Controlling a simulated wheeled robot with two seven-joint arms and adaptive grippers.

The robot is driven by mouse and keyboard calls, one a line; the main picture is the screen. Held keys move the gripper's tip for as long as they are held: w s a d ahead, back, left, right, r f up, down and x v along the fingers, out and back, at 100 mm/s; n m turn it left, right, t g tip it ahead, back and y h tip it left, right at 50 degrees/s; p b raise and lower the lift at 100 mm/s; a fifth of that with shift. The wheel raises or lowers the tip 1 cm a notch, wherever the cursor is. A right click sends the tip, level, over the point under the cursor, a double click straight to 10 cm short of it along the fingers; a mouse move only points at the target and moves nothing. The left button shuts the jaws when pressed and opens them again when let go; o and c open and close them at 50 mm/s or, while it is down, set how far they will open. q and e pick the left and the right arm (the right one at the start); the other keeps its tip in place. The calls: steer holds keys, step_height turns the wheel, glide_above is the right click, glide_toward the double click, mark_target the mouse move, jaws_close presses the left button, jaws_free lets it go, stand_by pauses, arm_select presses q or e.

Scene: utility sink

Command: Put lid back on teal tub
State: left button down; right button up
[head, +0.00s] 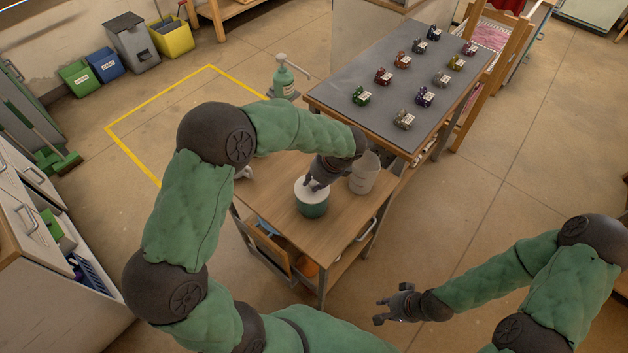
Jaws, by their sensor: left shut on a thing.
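The teal tub (313,210) stands upright on the small wooden table. A white lid (303,192) is at the top of the tub, over its opening. I cannot tell whether the lid is fully seated or slightly above the rim. My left gripper (314,184) reaches down from above and is shut on the lid; its fingers hide part of the lid. My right gripper (381,311) is open and empty, out over the floor in front of the table and well apart from the tub.
A whitish cup-like container (364,173) stands just right of the tub, close to my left wrist. The wooden table (347,214) is bare in front.

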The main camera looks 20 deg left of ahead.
stand_by(0.4)
arm_select(q)
steer(key=c, duration=0.5)
jaws_free()
steer(key=shift+r+p, duration=3)
steer(key=shift+r, duration=0.55)
steer(key=shift+f, duration=0.1)
